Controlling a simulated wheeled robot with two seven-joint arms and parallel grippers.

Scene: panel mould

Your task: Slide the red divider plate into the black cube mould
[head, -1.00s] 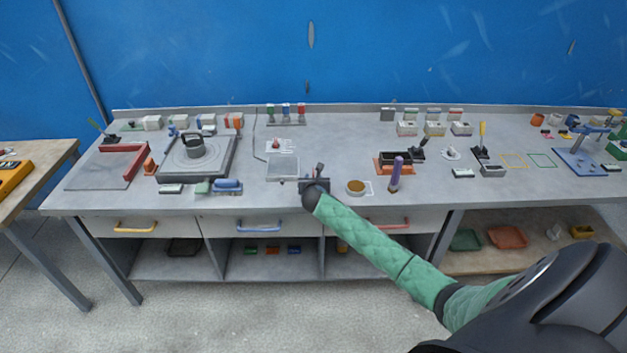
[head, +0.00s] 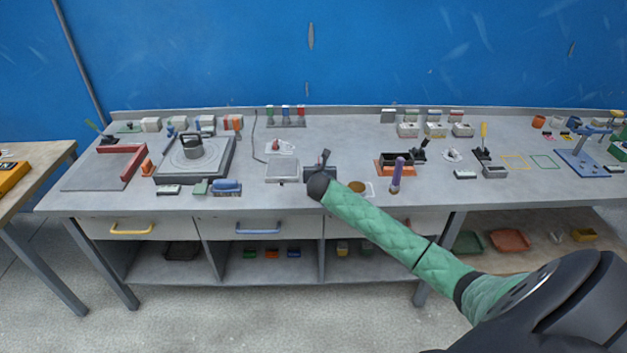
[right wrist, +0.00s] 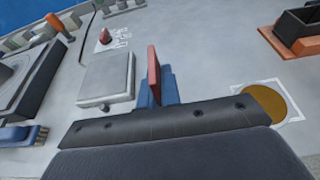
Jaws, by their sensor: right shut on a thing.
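The black cube mould (head: 396,157) stands in an orange-brown tray (head: 380,168) right of the middle of the bench. It also shows at the upper right of the right wrist view (right wrist: 297,24). My right gripper (head: 323,163) is above the bench, left of the mould and apart from it. In the right wrist view my right gripper (right wrist: 165,92) has blue fingers shut on the red divider plate (right wrist: 153,72), which stands out edge-on. The plate is hard to make out in the head view. My left gripper is not in view.
A grey scale-like square (head: 282,170) lies left of my gripper. A round ochre disc (head: 357,187) lies between the gripper and the mould, partly behind my arm. A purple-handled tool (head: 397,175) stands in front of the mould. A black-handled tool (head: 418,152) is beside it.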

